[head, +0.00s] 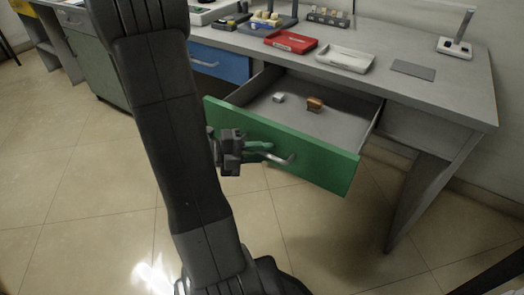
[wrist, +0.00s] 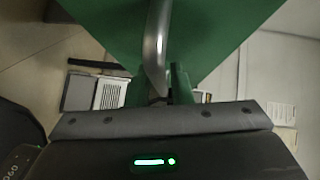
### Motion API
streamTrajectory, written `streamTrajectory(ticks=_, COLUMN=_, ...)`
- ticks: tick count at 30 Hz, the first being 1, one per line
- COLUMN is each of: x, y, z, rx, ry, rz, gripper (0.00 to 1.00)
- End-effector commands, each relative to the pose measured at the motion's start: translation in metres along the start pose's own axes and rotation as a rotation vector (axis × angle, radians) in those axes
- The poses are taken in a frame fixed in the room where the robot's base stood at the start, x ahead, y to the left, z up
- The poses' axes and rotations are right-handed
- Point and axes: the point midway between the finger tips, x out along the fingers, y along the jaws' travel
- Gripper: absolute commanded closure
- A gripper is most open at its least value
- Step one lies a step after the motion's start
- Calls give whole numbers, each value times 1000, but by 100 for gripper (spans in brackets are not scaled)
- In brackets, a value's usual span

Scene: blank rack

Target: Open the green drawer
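The green drawer (head: 290,150) is pulled well out from under the grey desk, and its inside shows. Its green front also fills the top of the wrist view (wrist: 215,30). A silver bar handle (head: 283,160) is on the front, and it also runs down the middle of the wrist view (wrist: 155,45). My gripper (head: 262,152), with green fingers, is at the handle, in front of the drawer. In the wrist view its fingers (wrist: 160,85) stand apart, one on each side of the bar, with narrow gaps showing.
A brown block (head: 315,103) and a small grey block (head: 279,97) lie in the drawer. A blue drawer (head: 220,63) beside it is closed. A red tray (head: 291,41) and a white tray (head: 345,59) stand on the desk (head: 455,90). The tiled floor in front is clear.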

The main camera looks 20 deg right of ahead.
Motion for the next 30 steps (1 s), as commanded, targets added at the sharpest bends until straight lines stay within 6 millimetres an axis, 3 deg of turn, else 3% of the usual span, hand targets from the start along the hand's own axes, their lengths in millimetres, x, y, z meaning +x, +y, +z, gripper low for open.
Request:
streamTrajectory(ticks=11, x=-10, y=-1, z=1, rx=0, ry=-3, rz=0, gripper=80)
streamTrajectory(ticks=30, x=-123, y=-1, z=0, rx=0, ry=-3, rz=-1, gripper=80)
